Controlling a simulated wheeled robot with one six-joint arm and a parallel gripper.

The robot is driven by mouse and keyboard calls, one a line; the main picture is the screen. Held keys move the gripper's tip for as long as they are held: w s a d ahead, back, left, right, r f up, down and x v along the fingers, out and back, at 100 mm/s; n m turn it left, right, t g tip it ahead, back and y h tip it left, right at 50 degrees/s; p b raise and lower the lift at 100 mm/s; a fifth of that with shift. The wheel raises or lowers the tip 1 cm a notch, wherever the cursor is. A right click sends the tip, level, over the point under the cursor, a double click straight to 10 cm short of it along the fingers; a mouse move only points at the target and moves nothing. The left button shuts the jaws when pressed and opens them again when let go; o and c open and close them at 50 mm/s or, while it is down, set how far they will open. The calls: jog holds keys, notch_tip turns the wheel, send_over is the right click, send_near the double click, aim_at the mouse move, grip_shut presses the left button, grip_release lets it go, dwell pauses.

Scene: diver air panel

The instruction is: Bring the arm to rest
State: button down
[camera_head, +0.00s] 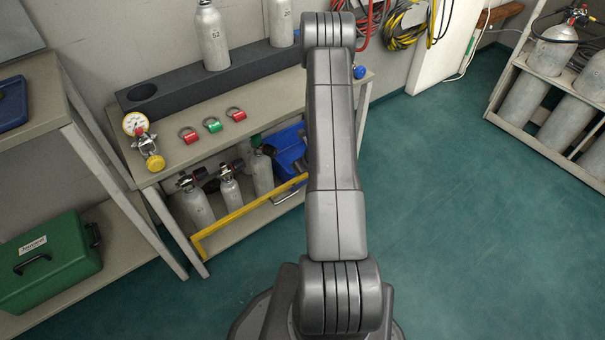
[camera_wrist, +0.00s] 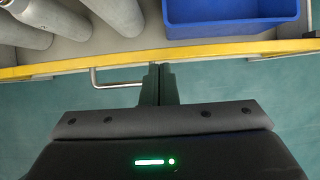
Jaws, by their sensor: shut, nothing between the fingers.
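My arm rises through the middle of the head view, in front of the bench. My gripper (camera_wrist: 160,82) shows in the wrist view, its two dark fingers closed together with nothing between them. In the picture the fingertips lie close to the yellow front edge (camera_wrist: 200,49) of the lower shelf, beside a metal handle (camera_wrist: 115,85). I cannot tell whether they touch it. In the head view my gripper is hidden behind the arm.
The workbench (camera_head: 168,172) bears a gauge (camera_head: 135,123) and several colored ring tags. Below stand grey cylinders (camera_head: 195,206) and a blue bin (camera_head: 290,152). A green case (camera_head: 48,262) is at left, a cylinder rack (camera_head: 545,148) at right. The green floor (camera_head: 455,240) is clear between.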

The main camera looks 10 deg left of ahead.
jog(key=shift+w+a+r, duration=0.1)
jog(key=shift+r, duration=0.45)
notch_tip(320, 180, down, 9)
jog(key=b, duration=0.4)
jog(key=shift+f+b, duration=0.2)
jog(key=shift+b, duration=0.15)
